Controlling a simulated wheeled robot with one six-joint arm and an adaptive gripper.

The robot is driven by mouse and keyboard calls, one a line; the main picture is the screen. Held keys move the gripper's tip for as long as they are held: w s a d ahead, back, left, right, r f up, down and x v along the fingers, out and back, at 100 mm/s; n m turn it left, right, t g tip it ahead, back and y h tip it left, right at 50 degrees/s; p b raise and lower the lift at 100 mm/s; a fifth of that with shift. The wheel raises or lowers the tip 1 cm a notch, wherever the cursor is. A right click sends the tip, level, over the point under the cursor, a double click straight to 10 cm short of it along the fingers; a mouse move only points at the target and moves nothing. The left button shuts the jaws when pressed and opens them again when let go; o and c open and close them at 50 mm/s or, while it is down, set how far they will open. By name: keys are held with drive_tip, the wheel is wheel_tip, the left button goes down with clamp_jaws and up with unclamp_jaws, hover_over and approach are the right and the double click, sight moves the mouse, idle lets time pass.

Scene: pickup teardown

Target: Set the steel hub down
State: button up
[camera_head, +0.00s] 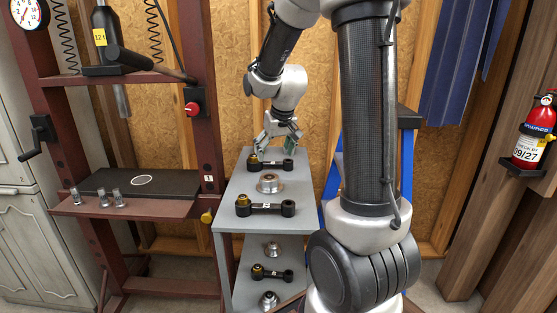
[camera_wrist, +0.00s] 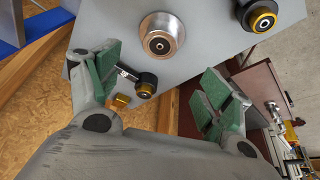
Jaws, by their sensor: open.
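A round steel hub (camera_head: 268,184) sits flat on the top of the grey shelf cart (camera_head: 232,183), between two black link arms. In the wrist view the steel hub (camera_wrist: 160,38) lies beyond the fingertips, apart from them. My gripper (camera_head: 277,150) is open, with its green-padded fingers spread, over the back end of the cart top. In the wrist view my gripper (camera_wrist: 165,85) has a black link arm (camera_wrist: 146,84) partly showing between its fingers. Nothing is visibly held. Whether a finger touches that link arm I cannot tell.
Another black link arm (camera_head: 265,209) lies at the front of the cart top. The lower shelf holds two more hubs (camera_head: 272,249) and a link arm (camera_head: 270,272). A dark red press (camera_head: 207,120) stands left. A fire extinguisher (camera_head: 533,138) hangs at right.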

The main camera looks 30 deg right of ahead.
drive_tip(key=s+a+r, duration=0.2)
drive_tip(key=s+r, duration=0.1)
drive_tip(key=s, duration=0.5)
drive_tip(key=s+a+r+n, duration=0.1)
drive_tip(key=s+a+r, duration=0.1)
drive_tip(key=s, duration=0.7)
drive_tip(key=s+a+r, duration=0.2)
drive_tip(key=s+r, duration=0.2)
drive_tip(key=s, duration=0.5)
drive_tip(key=shift+s+a+n+y, duration=0.15)
drive_tip(key=shift+s+n+y, duration=0.05)
drive_tip(key=shift+n+y, duration=0.1)
drive_tip(key=shift+r, duration=0.1)
